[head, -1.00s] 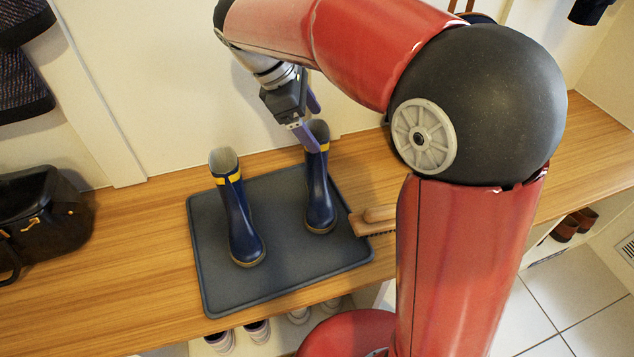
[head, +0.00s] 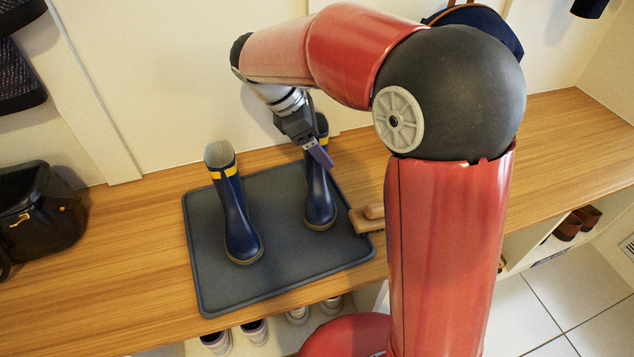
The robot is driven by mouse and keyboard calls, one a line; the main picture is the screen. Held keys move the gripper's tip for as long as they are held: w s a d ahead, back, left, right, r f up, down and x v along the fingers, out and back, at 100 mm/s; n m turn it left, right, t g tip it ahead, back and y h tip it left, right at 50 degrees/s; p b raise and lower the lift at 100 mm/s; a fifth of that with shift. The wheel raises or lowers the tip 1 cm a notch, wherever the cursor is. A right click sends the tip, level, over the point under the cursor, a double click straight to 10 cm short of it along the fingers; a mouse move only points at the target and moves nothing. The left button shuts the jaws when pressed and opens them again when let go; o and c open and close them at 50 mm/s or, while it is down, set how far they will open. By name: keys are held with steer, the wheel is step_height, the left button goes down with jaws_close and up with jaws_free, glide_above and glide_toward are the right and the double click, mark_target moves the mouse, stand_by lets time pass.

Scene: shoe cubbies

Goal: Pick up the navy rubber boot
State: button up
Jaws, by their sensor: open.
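Two navy rubber boots with yellow bands stand upright on a dark grey tray (head: 270,278) on the wooden bench. The left navy boot (head: 238,215) is uncovered and apart from my gripper. The right navy boot (head: 319,205) is partly hidden behind my gripper (head: 319,153) at its upper shaft. My gripper is open and empty, with its purple-grey fingers pointing down at the right boot's upper shaft. Whether a finger touches or straddles the boot cannot be told.
A wooden brush (head: 368,219) lies at the tray's right edge. A black bag (head: 40,220) sits at the far left of the bench (head: 130,262). Pale shoes (head: 255,331) stand in the cubbies below. The wall rises close behind the tray.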

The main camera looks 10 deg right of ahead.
steer(key=shift+c, duration=0.3)
steer(key=c, duration=1.3)
steer(key=shift+o, duration=0.2)
steer(key=shift+r, duration=0.1)
